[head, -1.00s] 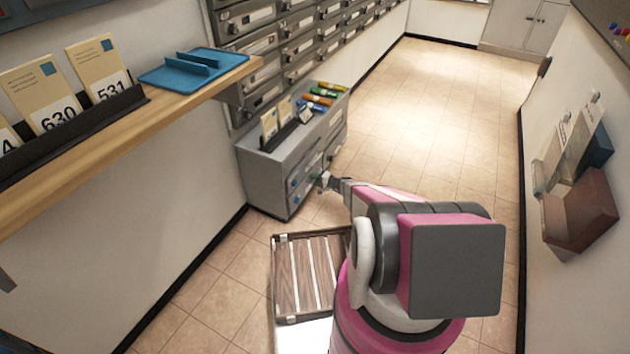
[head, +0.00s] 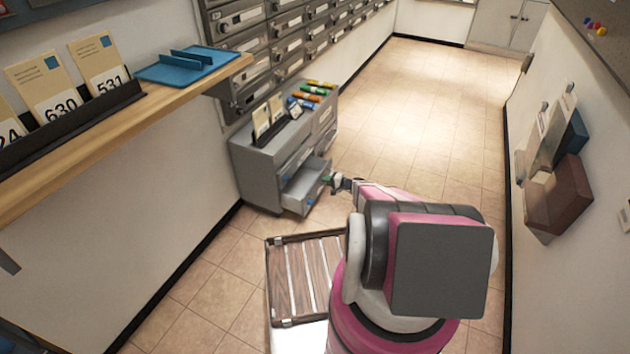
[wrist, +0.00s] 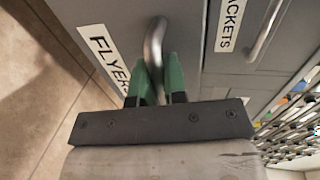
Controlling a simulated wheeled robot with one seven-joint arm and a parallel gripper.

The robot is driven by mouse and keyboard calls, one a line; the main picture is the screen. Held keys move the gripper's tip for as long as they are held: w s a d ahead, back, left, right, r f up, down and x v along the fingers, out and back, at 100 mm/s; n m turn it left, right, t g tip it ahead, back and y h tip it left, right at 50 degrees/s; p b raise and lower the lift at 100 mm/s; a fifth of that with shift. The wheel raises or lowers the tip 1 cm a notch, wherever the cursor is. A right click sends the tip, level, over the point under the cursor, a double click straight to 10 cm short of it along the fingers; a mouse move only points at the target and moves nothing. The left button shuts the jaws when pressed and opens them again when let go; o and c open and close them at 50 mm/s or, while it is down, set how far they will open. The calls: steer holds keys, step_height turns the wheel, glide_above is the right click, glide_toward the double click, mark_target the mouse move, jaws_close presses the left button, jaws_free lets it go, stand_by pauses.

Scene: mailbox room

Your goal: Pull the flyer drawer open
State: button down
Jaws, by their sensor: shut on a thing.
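The flyer drawer (head: 307,186) is a low grey drawer in the grey cabinet (head: 262,185), and it stands partly open in the head view. My gripper (wrist: 155,82) has green fingertips closed around the curved metal handle (wrist: 154,42) of this drawer. In the head view my gripper (head: 334,182) is at the drawer's front. The inside of the drawer is pale and looks empty, though part of it is hidden.
A neighbouring drawer labelled "...ACKETS" (wrist: 230,25) with its own handle is shut. Card holders and coloured items (head: 312,92) sit on the cabinet top. A slatted wooden platform (head: 304,275) is in front. Tiled floor (head: 420,120) is clear beyond.

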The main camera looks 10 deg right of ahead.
steer(key=f+v, duration=0.1)
steer(key=v, duration=0.7)
steer(key=shift+s+d+f, duration=0.25)
steer(key=shift+d+f, duration=0.15)
steer(key=c, duration=1.2)
jaws_free()
steer(key=v, duration=1)
steer(key=shift+s+d+r, duration=0.15)
steer(key=shift+s+d, duration=0.05)
steer(key=shift+d, duration=0.1)
